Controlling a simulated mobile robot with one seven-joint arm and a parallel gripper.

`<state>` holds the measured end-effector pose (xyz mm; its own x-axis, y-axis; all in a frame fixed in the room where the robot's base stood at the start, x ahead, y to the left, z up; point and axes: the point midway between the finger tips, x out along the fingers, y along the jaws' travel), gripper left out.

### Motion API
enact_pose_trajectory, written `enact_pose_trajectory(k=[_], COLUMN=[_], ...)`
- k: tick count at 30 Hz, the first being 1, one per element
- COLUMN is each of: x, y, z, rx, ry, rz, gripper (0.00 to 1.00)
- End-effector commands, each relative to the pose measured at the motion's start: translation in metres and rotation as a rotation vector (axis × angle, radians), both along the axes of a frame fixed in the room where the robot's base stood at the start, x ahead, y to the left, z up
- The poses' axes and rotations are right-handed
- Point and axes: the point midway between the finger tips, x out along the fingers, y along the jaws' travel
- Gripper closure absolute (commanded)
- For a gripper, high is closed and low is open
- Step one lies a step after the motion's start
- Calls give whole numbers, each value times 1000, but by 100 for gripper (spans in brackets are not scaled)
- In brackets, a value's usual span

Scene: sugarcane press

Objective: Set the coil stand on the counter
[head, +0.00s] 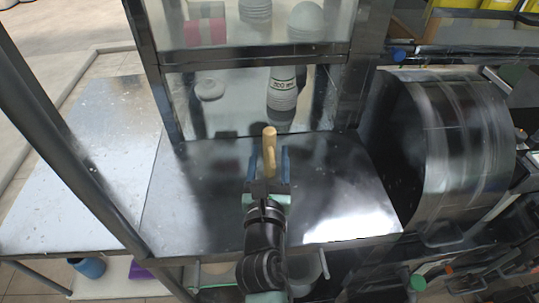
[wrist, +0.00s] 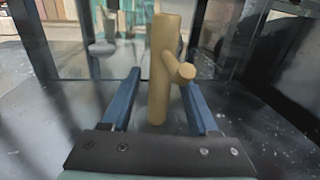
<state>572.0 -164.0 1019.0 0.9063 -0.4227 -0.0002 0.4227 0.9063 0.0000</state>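A tan, wood-like post (head: 269,142) with a short side peg stands about upright on the dark shiny counter (head: 335,185); it may be the coil stand. In the wrist view the post (wrist: 160,75) is between the two blue fingers, with its peg pointing right and toward me. My gripper (head: 268,157) is open around the post. In the wrist view, gaps show between the post and both fingers of my gripper (wrist: 160,88). The foot of the post is seen low between the fingers; whether it touches the counter is hard to tell.
A glass-fronted case (head: 235,98) with grey jars, one labelled jar (head: 283,92) among them, stands right behind the post. A large metal drum (head: 450,135) is on the right. A dark frame post (head: 70,130) crosses at left. The counter is bare on both sides.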

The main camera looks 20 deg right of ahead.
Motion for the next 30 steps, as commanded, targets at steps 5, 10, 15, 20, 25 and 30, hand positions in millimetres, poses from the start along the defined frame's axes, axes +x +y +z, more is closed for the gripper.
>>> enact_pose_trajectory(k=[5,10,15,20,25,30], x=[0,-13,-42,-70,-94,-106], y=[0,6,20,33,44,50], z=[3,1,0,0,0,2], rx=[0,-1,-1,-2,-1,0], ry=[0,3,4,3,3,0], rz=[0,1,2,2,1,1], gripper=[40,40,40,40,40,40])
